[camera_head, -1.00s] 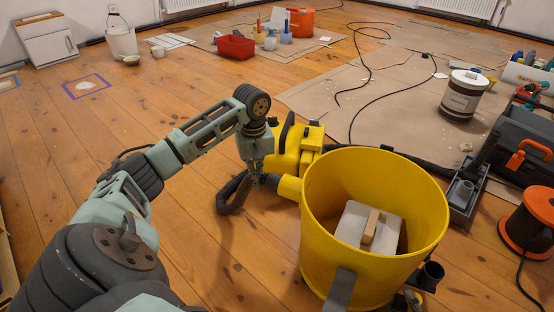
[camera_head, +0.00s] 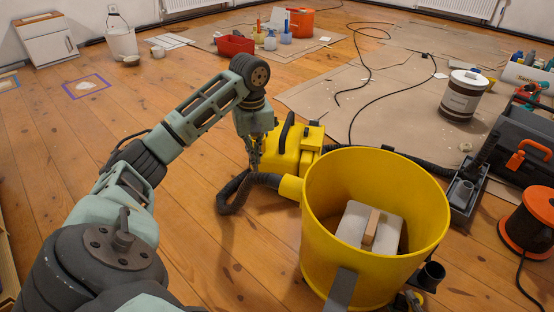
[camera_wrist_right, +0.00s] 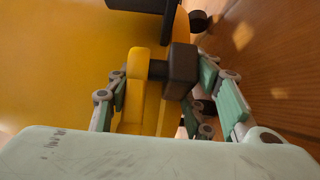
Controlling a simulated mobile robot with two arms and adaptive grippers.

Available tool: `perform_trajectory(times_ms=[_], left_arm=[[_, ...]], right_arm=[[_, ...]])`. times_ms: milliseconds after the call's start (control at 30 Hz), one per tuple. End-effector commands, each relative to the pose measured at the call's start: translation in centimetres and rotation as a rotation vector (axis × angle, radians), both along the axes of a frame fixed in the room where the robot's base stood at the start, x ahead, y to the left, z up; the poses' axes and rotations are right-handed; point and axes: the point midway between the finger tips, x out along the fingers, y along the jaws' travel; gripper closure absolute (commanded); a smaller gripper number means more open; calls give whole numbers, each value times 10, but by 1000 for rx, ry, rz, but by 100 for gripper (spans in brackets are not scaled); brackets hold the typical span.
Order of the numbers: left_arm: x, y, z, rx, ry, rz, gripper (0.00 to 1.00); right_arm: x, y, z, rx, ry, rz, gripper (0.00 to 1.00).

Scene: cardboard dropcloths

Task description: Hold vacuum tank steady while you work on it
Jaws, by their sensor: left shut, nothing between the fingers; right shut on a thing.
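The vacuum tank (camera_head: 325,215) is a yellow open-topped drum standing upright on the wooden floor, right of centre in the head view. A grey-white block with a wooden strip (camera_head: 371,229) lies inside it. A yellow inlet on its left side joins a black hose (camera_head: 235,190). My left gripper (camera_head: 256,166) is shut and empty, pointing down just above the hose, left of the tank. In the right wrist view, my right gripper (camera_wrist_right: 163,82) is shut on a yellow and dark fitting (camera_wrist_right: 148,85) at the tank's side. The exact contact is partly hidden by the wrist.
The yellow vacuum head (camera_head: 300,150) stands behind the tank, close to my left gripper. A floor nozzle (camera_head: 464,195), a black toolbox (camera_head: 520,140) and an orange cable reel (camera_head: 528,222) crowd the right.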

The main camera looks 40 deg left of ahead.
Motion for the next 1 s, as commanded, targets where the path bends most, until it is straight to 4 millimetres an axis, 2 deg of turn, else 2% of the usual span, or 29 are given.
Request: perform_trajectory(times_ms=[267, 300, 500, 833, 1000], left_arm=[[0, 0, 0, 0, 0, 0, 100], [0, 0, 0, 0, 0, 0, 100], [0, 0, 0, 0, 0, 0, 100], [0, 0, 0, 0, 0, 0, 100], [0, 0, 0, 0, 0, 0, 100]], right_arm=[[1, -1, 1, 5, 2, -3, 100], [1, -1, 1, 5, 2, -3, 50], [1, 0, 1, 3, 0, -2, 32], [0, -1, 0, 0, 0, -1, 31], [-7, -12, -1, 0, 1, -2, 31]])
